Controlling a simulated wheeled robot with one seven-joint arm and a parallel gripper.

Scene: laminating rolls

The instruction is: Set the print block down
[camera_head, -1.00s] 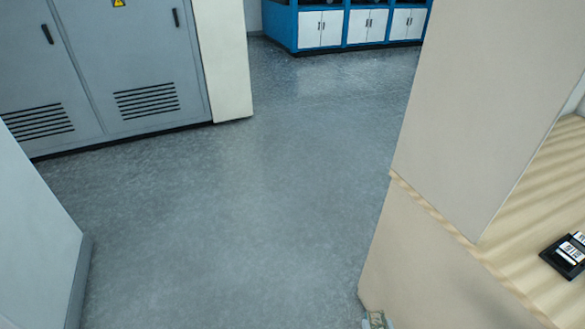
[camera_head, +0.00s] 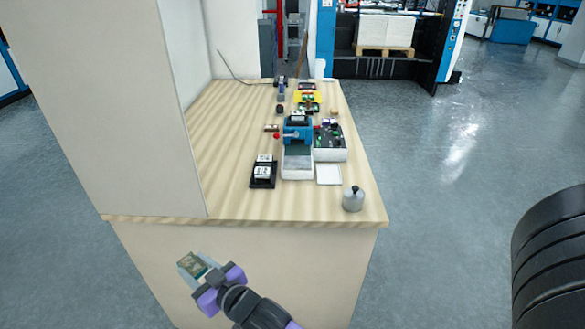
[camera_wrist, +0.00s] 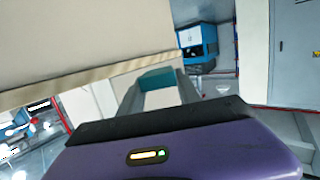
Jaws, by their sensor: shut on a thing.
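My gripper (camera_head: 195,268) is shut on the print block (camera_head: 191,263), a small block with a greenish face. It is held in front of the worktop's near side panel, short of the near edge and apart from the top. In the wrist view the print block (camera_wrist: 158,88) shows as a teal and pale piece between the fingers. The wooden worktop (camera_head: 225,120) fills the middle of the head view. The block's underside is hidden.
On the worktop stand a black tray with white-labelled pieces (camera_head: 263,172), a blue press (camera_head: 297,135), a white pad (camera_head: 328,174), a metal canister (camera_head: 353,199) and a dark tray (camera_head: 330,142). A tall beige panel (camera_head: 130,100) borders the left.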

